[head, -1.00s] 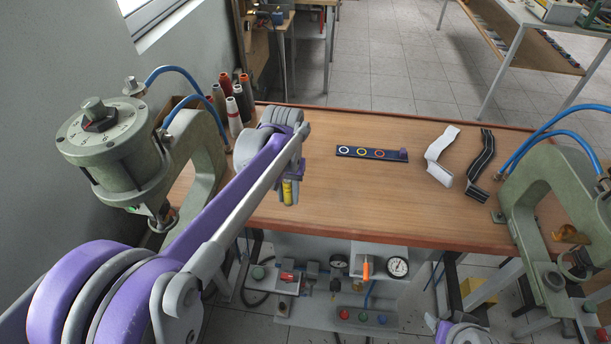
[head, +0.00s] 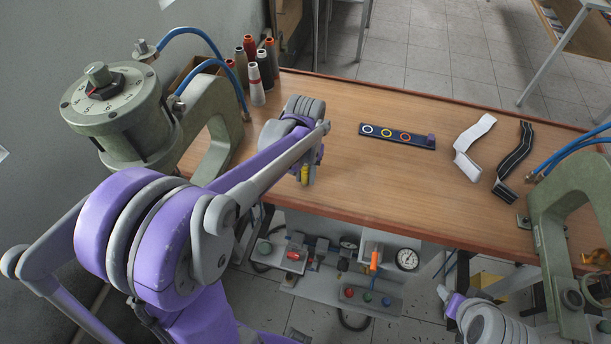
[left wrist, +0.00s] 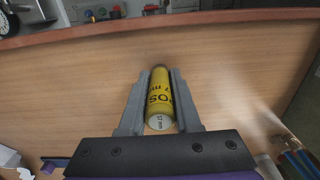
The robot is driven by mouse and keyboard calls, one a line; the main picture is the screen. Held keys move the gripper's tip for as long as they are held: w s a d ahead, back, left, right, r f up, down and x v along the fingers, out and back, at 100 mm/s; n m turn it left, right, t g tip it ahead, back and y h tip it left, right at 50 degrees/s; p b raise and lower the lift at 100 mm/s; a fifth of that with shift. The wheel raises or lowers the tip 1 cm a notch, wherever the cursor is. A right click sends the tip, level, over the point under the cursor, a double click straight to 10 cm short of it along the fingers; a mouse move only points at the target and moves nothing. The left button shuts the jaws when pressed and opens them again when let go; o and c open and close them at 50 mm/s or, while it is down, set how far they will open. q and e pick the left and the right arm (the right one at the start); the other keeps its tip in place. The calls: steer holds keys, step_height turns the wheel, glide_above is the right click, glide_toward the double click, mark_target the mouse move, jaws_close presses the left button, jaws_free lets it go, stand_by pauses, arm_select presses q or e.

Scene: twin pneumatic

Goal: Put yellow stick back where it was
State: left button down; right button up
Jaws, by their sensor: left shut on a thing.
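My left gripper (head: 305,178) is shut on the yellow stick (head: 304,174) above the near part of the wooden table. In the left wrist view the stick (left wrist: 159,100) is a short yellow cylinder with black lettering and a pale end face, between the two grey fingers. A dark strip (head: 416,142) lies on the table to the right of the gripper, apart from it. It bears a white, a yellow and an orange-red ring, and a purple piece (head: 430,140) at its right end. A part of my right arm shows at the lower right; its gripper is not seen.
Green presses stand at the left (head: 215,150) and right (head: 560,210), with blue hoses. Thread spools (head: 257,85) stand at the back left. White (head: 468,150) and black (head: 512,160) straps lie right of the strip. The table (head: 345,185) is bare between gripper and strip.

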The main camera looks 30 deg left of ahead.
arm_select(q)
steer(key=shift+s+f, duration=0.1)
steer(key=shift+f, duration=0.25)
steer(key=shift+f, duration=0.15)
steer(key=c, duration=1)
jaws_free()
steer(key=o, duration=0.4)
